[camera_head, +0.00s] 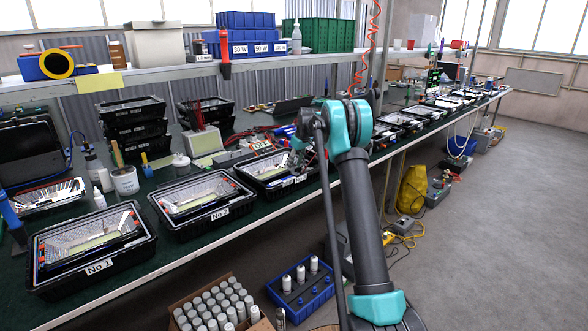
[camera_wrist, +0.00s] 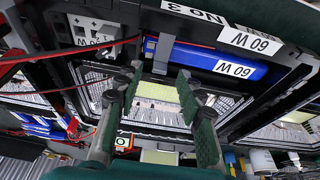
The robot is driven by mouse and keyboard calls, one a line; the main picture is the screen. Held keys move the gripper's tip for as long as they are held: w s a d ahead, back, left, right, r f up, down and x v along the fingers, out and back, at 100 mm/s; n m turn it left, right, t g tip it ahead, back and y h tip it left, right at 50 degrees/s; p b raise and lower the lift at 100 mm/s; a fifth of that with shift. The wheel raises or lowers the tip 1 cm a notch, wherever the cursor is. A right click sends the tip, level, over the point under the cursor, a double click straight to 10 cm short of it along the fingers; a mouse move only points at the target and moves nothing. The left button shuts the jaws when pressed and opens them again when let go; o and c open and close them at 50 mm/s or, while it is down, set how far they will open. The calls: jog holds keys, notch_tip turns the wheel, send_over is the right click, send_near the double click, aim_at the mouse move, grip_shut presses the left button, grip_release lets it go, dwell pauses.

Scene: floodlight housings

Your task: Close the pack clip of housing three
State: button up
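Housing three (camera_wrist: 290,62) is a black open case, seen upside down in the wrist view with its "No 3" label at the top edge. A blue pack (camera_wrist: 215,62) marked "60 W" lies inside along that edge. A grey clip (camera_wrist: 160,52) sits at the pack's left end; I cannot tell whether it is latched. My gripper (camera_wrist: 156,84) is open, its two fingers apart with nothing between them, over the housing and just below the clip in the picture. In the head view housing three (camera_head: 262,182) is partly hidden by my arm.
A white driver box (camera_wrist: 95,30) and red and black wires lie left of the clip. Housing No 2 (camera_head: 212,222) and housing No 1 (camera_head: 118,278) stand to the left on the green bench. More housings line the bench beyond my arm. The floor at right is clear.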

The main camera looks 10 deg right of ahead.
jog(key=v, duration=0.9)
jog(key=shift+r, duration=0.1)
